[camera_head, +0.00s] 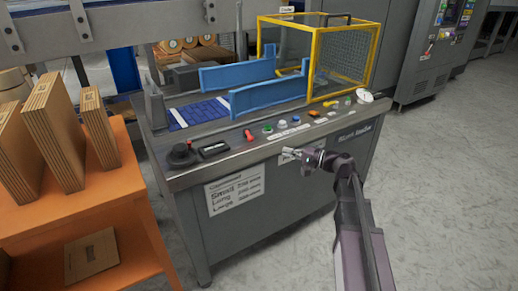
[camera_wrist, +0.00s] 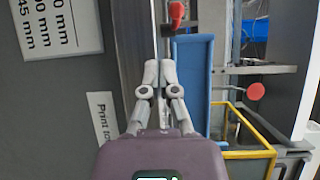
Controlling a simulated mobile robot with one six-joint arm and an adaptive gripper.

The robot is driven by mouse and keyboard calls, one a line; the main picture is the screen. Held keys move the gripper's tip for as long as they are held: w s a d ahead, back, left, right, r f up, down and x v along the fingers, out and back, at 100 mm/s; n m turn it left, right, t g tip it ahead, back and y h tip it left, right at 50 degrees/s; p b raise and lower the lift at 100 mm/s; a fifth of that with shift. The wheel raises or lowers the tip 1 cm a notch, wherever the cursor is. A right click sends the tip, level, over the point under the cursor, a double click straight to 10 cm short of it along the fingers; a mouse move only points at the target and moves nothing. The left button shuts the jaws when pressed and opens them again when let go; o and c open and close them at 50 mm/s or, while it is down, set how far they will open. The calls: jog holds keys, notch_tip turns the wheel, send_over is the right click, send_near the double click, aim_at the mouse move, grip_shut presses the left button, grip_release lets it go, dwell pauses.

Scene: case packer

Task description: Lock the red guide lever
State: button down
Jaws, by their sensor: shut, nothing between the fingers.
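The red guide lever (camera_head: 249,135) stands on the front control ledge of the grey machine, left of the row of buttons. It also shows at the top edge of the wrist view (camera_wrist: 176,11), partly cut off. My gripper (camera_head: 288,152) is at the ledge's front edge, right of the lever and apart from it. In the wrist view my gripper (camera_wrist: 158,66) has its two fingertips together with nothing between them, pointing toward the lever. Whether the lever is locked cannot be told.
Two blue guide rails (camera_head: 268,95) stand behind the ledge. A yellow-framed mesh guard (camera_head: 313,74) is at the right. A black knob (camera_head: 182,155) sits at the ledge's left end. An orange shelf (camera_head: 120,211) with boards stands left. The floor at right is clear.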

aim_at(260, 145)
jog(key=shift+w+d+f+m+t+y+b, duration=0.3)
jog(key=shift+w+d+m+t+b, duration=0.25)
jog(key=shift+b, duration=0.35)
jog(key=shift+w+d+f+m+t+y+b, duration=0.2)
jog(key=shift+w+d+m+t+y+b, duration=0.15)
jog(key=shift+w+d+t+b, duration=0.45)
jog(key=shift+s+a+g, duration=0.1)
jog(key=shift+a+g, duration=0.05)
jog(key=shift+g, duration=0.1)
jog(key=shift+a, duration=0.1)
jog(key=p+x, duration=0.1)
jog(key=x, duration=0.9)
jog(key=shift+s+a+r+p, duration=0.1)
jog(key=shift+s+a+p, duration=0.1)
jog(key=shift+a, duration=0.25)
jog(key=shift+s+a+r+p, duration=0.1)
jog(key=shift+a+r+p, duration=0.1)
jog(key=shift+a, duration=0.3)
jog(key=shift+s+a+r, duration=0.1)
jog(key=shift+s+a, duration=0.1)
jog(key=shift+a, duration=0.7)
jog(key=shift+d, duration=0.25)
